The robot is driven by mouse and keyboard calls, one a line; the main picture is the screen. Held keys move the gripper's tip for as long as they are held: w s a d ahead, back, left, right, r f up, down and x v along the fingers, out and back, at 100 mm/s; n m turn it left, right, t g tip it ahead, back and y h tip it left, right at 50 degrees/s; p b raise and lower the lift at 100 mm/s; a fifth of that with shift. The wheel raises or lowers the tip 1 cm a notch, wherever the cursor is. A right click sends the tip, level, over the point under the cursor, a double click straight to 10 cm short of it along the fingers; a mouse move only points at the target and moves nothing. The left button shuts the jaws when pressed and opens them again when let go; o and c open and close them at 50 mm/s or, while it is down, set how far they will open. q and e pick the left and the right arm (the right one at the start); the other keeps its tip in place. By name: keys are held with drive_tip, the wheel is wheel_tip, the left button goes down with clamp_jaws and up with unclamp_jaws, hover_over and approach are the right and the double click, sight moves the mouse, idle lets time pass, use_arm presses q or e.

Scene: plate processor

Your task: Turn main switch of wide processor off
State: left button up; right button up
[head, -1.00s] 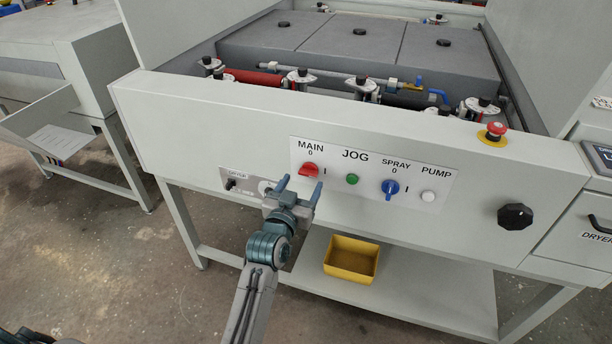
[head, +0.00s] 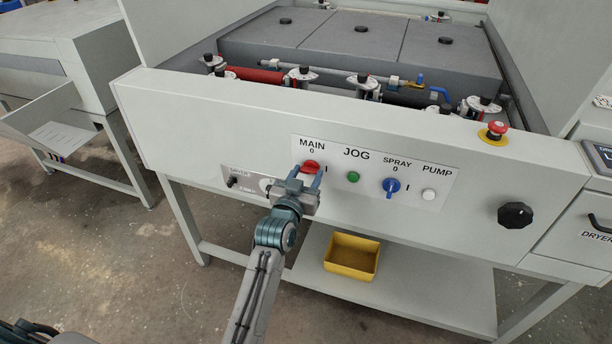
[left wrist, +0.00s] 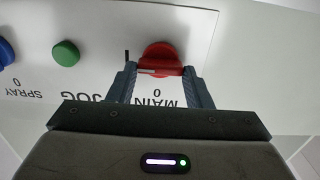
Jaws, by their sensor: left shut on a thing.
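The red main switch (head: 310,165) sits under the label MAIN on the white panel of the wide processor (head: 400,125). My left gripper (head: 308,176) has its two fingers on either side of the switch and is shut on it. In the left wrist view the panel appears upside down, with the red switch (left wrist: 160,60) between the fingertips. The knob's grip bar lies crosswise between the fingers, and its pale mark is on the side of the I. The 0 is beside the knob, near the word MAIN. My right gripper is not in view.
Right of the switch are a green JOG button (head: 353,177), a blue SPRAY switch (head: 391,187) and a white PUMP button (head: 429,195). A black knob (head: 515,215) and a red emergency stop (head: 494,133) are farther right. A yellow bin (head: 351,256) stands on the shelf below.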

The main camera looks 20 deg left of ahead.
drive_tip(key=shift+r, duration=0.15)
use_arm(q)
drive_tip(key=shift+r+n+p, duration=0.15)
drive_tip(key=shift+n+p, duration=0.6)
drive_tip(key=shift+n, duration=0.05)
drive_tip(key=shift+a+r+n+p, duration=0.1)
drive_tip(key=shift+n+p, duration=0.65)
drive_tip(key=shift+n, duration=0.05)
drive_tip(key=shift+n+p, duration=0.7)
drive_tip(key=shift+n, duration=0.2)
drive_tip(key=n+p, duration=0.2)
drive_tip(key=shift+n, duration=0.3)
drive_tip(key=n+p, duration=0.2)
drive_tip(key=shift+a+n, duration=0.1)
drive_tip(key=shift+n, duration=0.3)
drive_tip(key=n+p, duration=0.2)
drive_tip(key=n, duration=0.1)
drive_tip(key=shift+f+n, duration=0.25)
drive_tip(key=shift+n, duration=0.05)
drive_tip(key=shift+f+n+p, duration=0.15)
drive_tip(key=shift+n+p, duration=0.2)
drive_tip(key=shift+n, duration=1.55)
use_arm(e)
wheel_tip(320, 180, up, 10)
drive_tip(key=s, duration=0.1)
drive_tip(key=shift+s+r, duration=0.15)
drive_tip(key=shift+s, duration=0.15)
